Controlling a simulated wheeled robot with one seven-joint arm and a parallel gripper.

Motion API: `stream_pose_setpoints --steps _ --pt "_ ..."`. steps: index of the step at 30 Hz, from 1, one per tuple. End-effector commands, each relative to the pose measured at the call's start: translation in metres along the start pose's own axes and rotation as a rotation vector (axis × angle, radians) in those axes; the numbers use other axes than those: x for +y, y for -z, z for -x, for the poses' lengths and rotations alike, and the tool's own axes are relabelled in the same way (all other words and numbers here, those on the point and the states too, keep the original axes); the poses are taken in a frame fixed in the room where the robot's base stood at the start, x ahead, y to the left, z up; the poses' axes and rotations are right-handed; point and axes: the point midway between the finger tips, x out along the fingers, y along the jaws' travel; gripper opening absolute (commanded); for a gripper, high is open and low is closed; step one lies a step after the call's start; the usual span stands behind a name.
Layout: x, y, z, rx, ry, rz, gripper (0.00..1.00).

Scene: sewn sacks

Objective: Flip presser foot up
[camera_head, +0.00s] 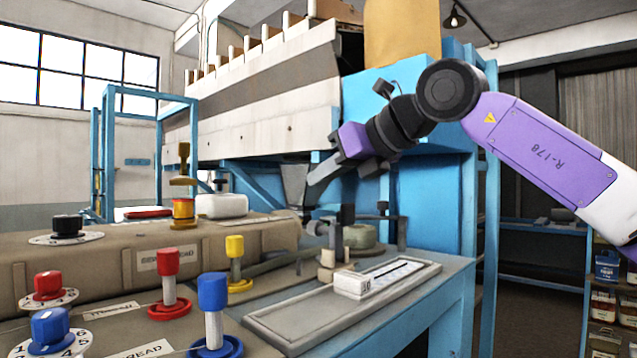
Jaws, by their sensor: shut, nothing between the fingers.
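My gripper (318,175) is in the middle of the view, in front of the blue frame and beside a dark funnel-shaped spout (294,183). Its grey fingers are together, point down and left, and hold nothing. Below it, on the bench, is a cluster of small sewing parts (346,222) with dark upright posts and a pale spool-like piece (328,258). The presser foot is not clearly told apart among these parts, so I cannot tell if it is up or down. The gripper appears above the cluster and apart from it.
A beige console (215,248) with a black dial (67,225) and red, blue and yellow spool posts (213,300) fills the front left. A grey tray (285,322) and a white ruled block (385,277) lie on the bench. A shelf of containers (603,305) stands at the right.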

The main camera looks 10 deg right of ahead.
Motion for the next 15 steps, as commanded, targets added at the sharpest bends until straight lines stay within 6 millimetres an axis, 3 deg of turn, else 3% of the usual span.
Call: stream_pose_setpoints --steps 1,6,15 --pt "-0.001 -0.015 0.008 -0.001 0.000 0.000 0.00" --pt "-0.004 -0.034 0.020 -0.001 -0.002 0.001 0.00" --pt "-0.005 -0.039 0.024 -0.002 -0.004 0.002 0.00"
